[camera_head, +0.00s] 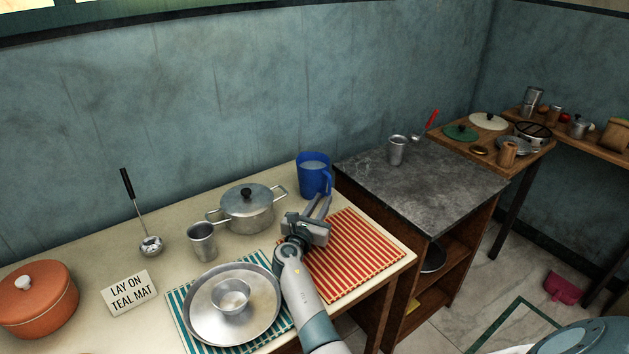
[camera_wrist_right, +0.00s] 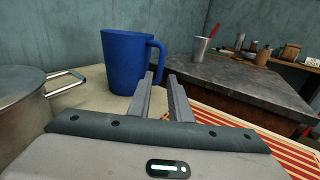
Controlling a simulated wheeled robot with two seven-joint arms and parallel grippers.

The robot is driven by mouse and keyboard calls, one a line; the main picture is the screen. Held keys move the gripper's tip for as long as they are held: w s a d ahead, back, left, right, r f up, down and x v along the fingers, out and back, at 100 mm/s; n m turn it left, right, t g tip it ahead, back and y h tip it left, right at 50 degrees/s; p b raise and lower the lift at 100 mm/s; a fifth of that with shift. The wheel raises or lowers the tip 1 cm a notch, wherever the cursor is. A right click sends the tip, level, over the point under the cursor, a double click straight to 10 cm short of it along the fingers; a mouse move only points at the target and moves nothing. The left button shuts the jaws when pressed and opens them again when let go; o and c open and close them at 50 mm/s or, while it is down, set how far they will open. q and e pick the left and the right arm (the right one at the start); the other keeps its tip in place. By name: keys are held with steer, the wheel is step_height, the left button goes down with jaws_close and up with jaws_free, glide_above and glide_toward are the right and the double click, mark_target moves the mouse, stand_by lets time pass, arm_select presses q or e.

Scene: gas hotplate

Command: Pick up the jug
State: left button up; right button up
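The blue jug (camera_head: 313,176) stands upright at the back right corner of the cream counter, with pale contents visible inside. Its handle is on the right side. In the right wrist view, the jug (camera_wrist_right: 124,62) stands ahead and left of centre, with its handle (camera_wrist_right: 160,55) just beyond the fingertips. My right gripper (camera_head: 322,203) is open and empty, its fingers pointing towards the handle side of the jug. The two fingers (camera_wrist_right: 161,77) are parallel with a gap between them. I cannot tell whether a fingertip touches the handle. My left gripper is not in view.
A lidded pot (camera_head: 248,212) stands left of the jug, near my right gripper, beside a metal cup (camera_head: 202,243). A red striped mat (camera_head: 360,255) lies bare on the right. A dark stone cabinet top (camera_head: 430,185) adjoins.

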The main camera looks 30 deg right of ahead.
mark_target(329, 189)
steer(key=shift+x, duration=0.8)
steer(key=shift+x, duration=2.95)
jaws_close()
steer(key=shift+r, duration=0.1)
